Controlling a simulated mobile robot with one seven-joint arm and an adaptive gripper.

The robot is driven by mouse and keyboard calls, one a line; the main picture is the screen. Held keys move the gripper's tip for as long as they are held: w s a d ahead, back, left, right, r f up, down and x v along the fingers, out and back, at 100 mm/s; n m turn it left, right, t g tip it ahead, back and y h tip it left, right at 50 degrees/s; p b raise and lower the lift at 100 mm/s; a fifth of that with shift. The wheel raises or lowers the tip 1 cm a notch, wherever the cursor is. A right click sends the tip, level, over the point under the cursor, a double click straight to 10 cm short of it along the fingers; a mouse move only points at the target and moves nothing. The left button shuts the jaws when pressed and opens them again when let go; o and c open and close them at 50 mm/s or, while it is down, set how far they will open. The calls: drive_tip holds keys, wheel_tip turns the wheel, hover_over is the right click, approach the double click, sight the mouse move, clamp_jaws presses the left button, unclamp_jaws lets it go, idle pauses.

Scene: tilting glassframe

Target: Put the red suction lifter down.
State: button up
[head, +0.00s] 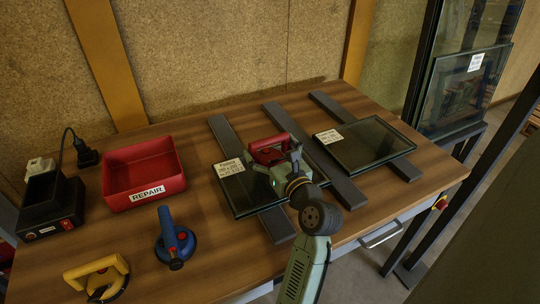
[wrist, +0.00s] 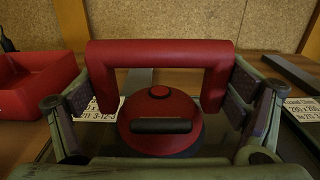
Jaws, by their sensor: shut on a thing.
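The red suction lifter (head: 268,149) is at the left glass pane, near its back edge. In the wrist view the red suction lifter (wrist: 160,52) shows a thick bar handle, a round red cup with a red button, and a black lever. My gripper (head: 276,160) is shut on its handle, with one finger at each side. The cup appears upright over the left glass pane (head: 243,205); I cannot tell whether it touches the glass. My arm hides part of that pane, which lies on dark strips and carries a white label (head: 229,168).
A second glass pane (head: 368,145) lies to the right on dark strips (head: 285,122). A red REPAIR bin (head: 143,174), a blue lifter (head: 175,240), a yellow lifter (head: 97,275) and a black charger box (head: 50,205) stand left. Bare wooden table (head: 215,250) shows between them.

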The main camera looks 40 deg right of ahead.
sight(264, 150)
drive_tip(key=shift+f, duration=1.4)
drive_tip(key=shift+f, duration=0.15)
drive_tip(key=o, duration=1.3)
drive_tip(key=b+v, duration=0.2)
drive_tip(key=v, duration=1)
drive_tip(key=shift+s, duration=0.1)
